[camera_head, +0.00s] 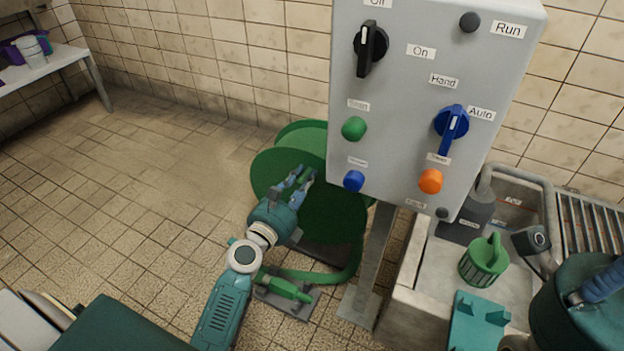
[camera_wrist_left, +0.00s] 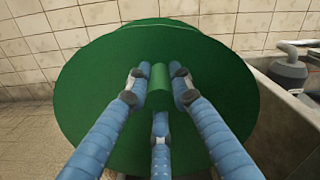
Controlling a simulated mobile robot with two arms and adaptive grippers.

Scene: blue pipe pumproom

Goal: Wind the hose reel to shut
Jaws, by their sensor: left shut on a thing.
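The green hose reel (camera_head: 268,165) stands on the floor by the wall, partly hidden behind the grey control panel. Its large round side disc (camera_wrist_left: 95,85) fills the middle of the left wrist view. A short green handle (camera_wrist_left: 159,76) stands out from the disc. My left gripper (camera_head: 304,176) is at the disc, and its blue fingers (camera_wrist_left: 158,88) are shut around the handle. A green hose (camera_head: 342,275) runs from the reel to a green nozzle (camera_head: 286,289) on the floor. Part of my right gripper (camera_head: 590,291) shows at the right edge; its fingertips are not clear.
The grey control panel (camera_head: 395,110) on its post (camera_head: 375,265) stands just right of the reel. A sink (camera_head: 405,285) with a green basket (camera_head: 484,262) and a grey bottle (camera_head: 468,215) is farther right. The tiled floor on the left is free, up to a white table (camera_head: 62,55).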

